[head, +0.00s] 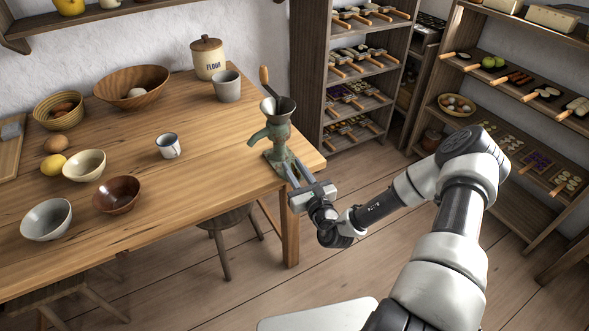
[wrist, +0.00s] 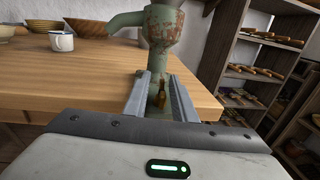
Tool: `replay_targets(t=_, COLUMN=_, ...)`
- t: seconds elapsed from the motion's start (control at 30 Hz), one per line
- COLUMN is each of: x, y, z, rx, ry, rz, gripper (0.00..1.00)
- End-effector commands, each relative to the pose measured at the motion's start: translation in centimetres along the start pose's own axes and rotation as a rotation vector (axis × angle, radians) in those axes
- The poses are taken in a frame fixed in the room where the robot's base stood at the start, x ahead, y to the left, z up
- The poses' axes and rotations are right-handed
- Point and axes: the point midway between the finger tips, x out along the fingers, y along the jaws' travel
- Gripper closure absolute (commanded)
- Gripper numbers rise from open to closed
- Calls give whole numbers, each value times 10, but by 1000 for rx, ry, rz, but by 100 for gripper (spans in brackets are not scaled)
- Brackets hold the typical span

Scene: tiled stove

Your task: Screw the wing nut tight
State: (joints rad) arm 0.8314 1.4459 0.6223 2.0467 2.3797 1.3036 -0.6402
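A green, rust-flecked hand mill (head: 276,128) with a hopper, a spout and a wooden-handled crank stands at the right edge of the wooden table. Its body fills the top of the wrist view (wrist: 163,28). A small brass-brown piece, apparently the wing nut (wrist: 161,97), shows low on the mill in the wrist view. My gripper (head: 291,170) reaches in at the mill's base. In the wrist view my gripper (wrist: 160,80) has its two fingers apart, one on each side of the brass piece, with gaps visible. In the head view the wing nut cannot be made out.
The table (head: 200,150) holds a grey mug (head: 227,86), a flour jar (head: 208,59), a small cup (head: 168,146) and several bowls left of the mill. A stool (head: 230,218) stands under it.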

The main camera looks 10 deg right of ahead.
Motion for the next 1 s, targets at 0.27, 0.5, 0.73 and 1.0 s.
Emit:
replay_targets(t=0.27, x=0, y=0, z=0, rx=0, ry=0, rz=0, gripper=100)
replay_targets(t=0.5, x=-1, y=1, z=1, rx=1, ry=1, rz=-10, gripper=100)
replay_targets(t=0.73, x=0, y=2, z=4, rx=4, ry=3, rz=-93, gripper=100)
replay_targets(t=1.0, x=0, y=3, z=5, rx=5, ry=5, rz=-308, gripper=100)
